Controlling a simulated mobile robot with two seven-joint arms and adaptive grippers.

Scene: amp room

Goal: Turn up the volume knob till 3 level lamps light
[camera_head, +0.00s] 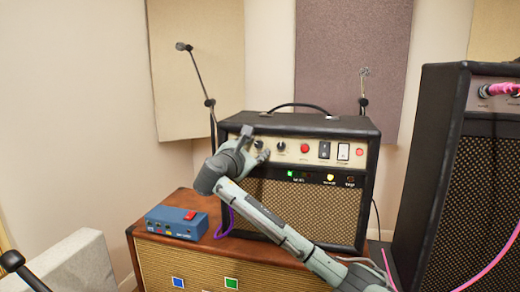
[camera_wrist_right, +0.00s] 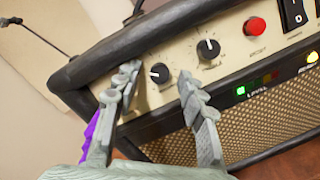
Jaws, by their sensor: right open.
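The amplifier (camera_head: 350,215) stands upright on a wooden-topped cabinet. Its cream panel has two black knobs with white pointers: the left knob (camera_wrist_right: 160,73) and the right knob (camera_wrist_right: 208,48). Their labels are too small to read, so I cannot tell which is volume. Below, in the level row, one green lamp (camera_wrist_right: 240,91) is lit; the lamps beside it look dim. My right gripper (camera_head: 252,147) is open at the panel's left end. In the wrist view its fingers (camera_wrist_right: 158,80) appear on either side of the left knob; contact cannot be told. My left gripper is not in view.
A red button (camera_head: 305,148) and switches sit right of the knobs. A yellow lamp (camera_head: 329,178) glows below. A blue box (camera_head: 176,222) lies on the cabinet (camera_head: 200,255) at left. A larger amplifier (camera_head: 455,180) stands at right. Microphone stands rise behind.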

